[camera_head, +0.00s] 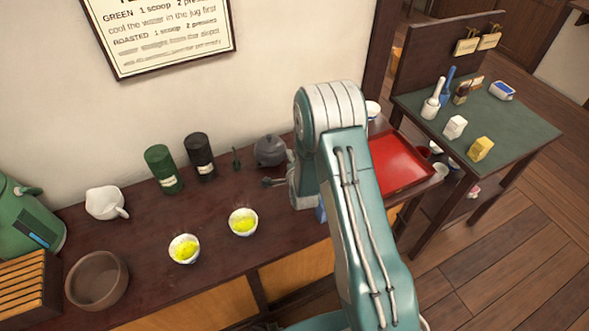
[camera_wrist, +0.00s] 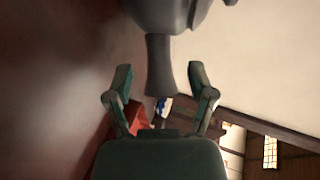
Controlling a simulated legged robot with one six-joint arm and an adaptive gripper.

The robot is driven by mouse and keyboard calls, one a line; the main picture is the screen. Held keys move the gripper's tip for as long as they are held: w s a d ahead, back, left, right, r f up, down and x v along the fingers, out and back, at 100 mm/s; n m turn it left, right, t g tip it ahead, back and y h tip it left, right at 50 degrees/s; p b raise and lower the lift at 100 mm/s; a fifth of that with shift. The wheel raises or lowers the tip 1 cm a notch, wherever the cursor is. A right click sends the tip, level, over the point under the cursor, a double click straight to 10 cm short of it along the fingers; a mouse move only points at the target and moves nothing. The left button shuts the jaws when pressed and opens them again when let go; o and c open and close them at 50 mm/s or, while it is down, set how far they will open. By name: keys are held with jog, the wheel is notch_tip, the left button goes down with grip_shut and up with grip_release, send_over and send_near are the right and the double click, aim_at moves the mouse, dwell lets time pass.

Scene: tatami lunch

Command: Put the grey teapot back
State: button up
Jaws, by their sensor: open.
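The grey teapot (camera_head: 270,150) stands upright at the back of the dark wooden counter, against the wall, just left of my arm. In the wrist view, the teapot's rounded body (camera_wrist: 170,12) is at the top edge, and its straight side handle (camera_wrist: 160,65) points down between my fingers. My gripper (camera_wrist: 160,82) is open, with one finger on each side of the handle and a visible gap on both sides. In the head view, my arm hides most of the gripper.
Green (camera_head: 164,169) and black (camera_head: 200,157) canisters stand left of the teapot. Two cups of yellow-green tea (camera_head: 184,249) (camera_head: 243,222) sit in front. A white jug (camera_head: 105,203) and brown bowl (camera_head: 97,280) are farther left. A red tray (camera_head: 400,160) lies right of my arm.

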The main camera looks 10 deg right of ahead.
jog(key=v, duration=0.6)
jog(key=shift+s+r, duration=0.1)
jog(key=shift+s, duration=0.1)
jog(key=s+r+n+g, duration=0.2)
jog(key=s+r+n, duration=0.15)
jog(key=r, duration=0.65)
jog(key=s+r+n+g, duration=0.25)
jog(key=r+n, duration=0.25)
jog(key=r, duration=0.4)
jog(key=s+r+n+g, duration=0.2)
jog(key=s+r+n, duration=0.2)
jog(key=s, duration=0.8)
jog(key=s+r+n+g, duration=0.2)
jog(key=s+r+n, duration=0.2)
jog(key=s, duration=0.8)
notch_tip(320, 180, up, 3)
jog(key=shift+a+f+y, duration=0.2)
jog(key=shift+y, duration=0.2)
jog(key=shift+s+n, duration=0.15)
jog(key=shift+n, duration=0.1)
